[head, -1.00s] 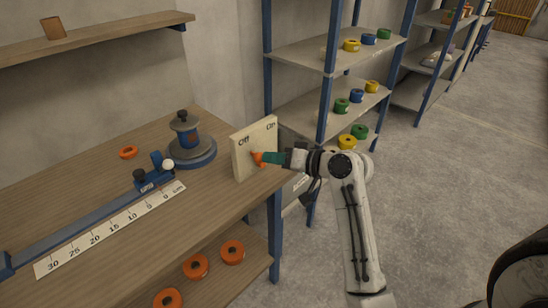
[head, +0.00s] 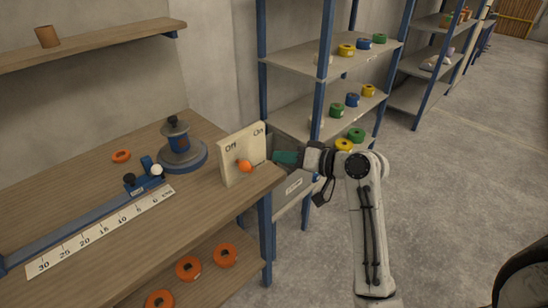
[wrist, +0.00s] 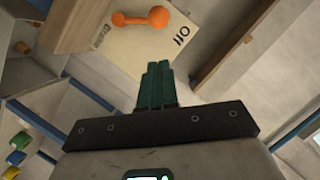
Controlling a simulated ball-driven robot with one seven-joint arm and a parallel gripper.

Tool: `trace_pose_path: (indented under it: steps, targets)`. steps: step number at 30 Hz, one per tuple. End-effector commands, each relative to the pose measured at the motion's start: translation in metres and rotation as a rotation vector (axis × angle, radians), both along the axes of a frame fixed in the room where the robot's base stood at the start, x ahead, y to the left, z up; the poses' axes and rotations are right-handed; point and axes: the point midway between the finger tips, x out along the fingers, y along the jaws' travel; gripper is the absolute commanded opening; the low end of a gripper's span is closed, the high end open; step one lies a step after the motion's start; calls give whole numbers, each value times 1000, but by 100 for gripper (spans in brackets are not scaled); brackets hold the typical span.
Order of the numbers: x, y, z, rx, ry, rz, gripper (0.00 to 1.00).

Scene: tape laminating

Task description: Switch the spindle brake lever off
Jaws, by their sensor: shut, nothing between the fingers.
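The spindle brake panel (head: 232,174) is a cream board standing at the table's right end, with "Off" at its upper left and "On" at its upper right. Its orange lever (head: 245,166) sits low on the board. In the wrist view the lever (wrist: 138,18) is a short bar with a rounded knob at one end, and its larger end lies on the side of the "Off" label (wrist: 180,38). My gripper (head: 274,157) is to the right of the panel, apart from the lever. Its green fingers (wrist: 157,68) are shut and empty, pointing at the board.
The spindle (head: 180,148) stands behind and left of the panel. A shelf rack (head: 300,65) with coloured rolls stands behind my arm. Floor at right is open.

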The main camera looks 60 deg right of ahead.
Motion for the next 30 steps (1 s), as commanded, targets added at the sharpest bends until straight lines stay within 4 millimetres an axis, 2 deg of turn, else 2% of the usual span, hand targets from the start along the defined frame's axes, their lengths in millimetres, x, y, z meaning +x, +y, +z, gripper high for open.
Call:
trace_pose_path:
  steps: [1, 6, 12, 30]
  targets:
    - [-10, -2, 1, -1, 0, -5, 0]
    - [-37, -3, 8, -1, 0, -4, 0]
    - [-54, -4, 12, 0, 1, -1, 0]
    - [-57, -4, 13, 0, 1, -1, 0]
